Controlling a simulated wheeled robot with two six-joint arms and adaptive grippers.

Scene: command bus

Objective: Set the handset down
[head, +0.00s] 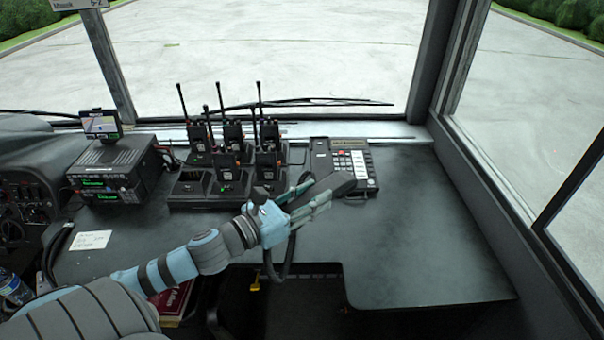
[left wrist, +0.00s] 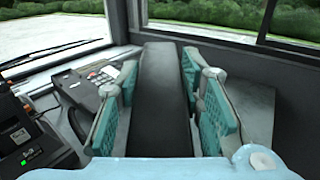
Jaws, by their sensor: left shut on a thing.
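My left gripper (head: 306,203) is shut on the dark grey handset (head: 337,184), above the dash shelf. The handset extends from the jaws up and to the right, with its far end over the front of the desk phone (head: 364,166). I cannot tell whether it touches the phone. The phone has a keypad on its right side. In the left wrist view the handset (left wrist: 162,100) lies lengthwise between the teal finger pads of the gripper (left wrist: 160,72). The phone (left wrist: 82,88) is to its left there, partly hidden by a finger. My right gripper is not in view.
Several radios stand in a charger tray (head: 207,203) left of the phone. A radio unit (head: 108,178) is further left. A dark cord (head: 283,265) hangs below the gripper. The shelf (head: 430,235) is clear on the right, with a cut-out edge in front.

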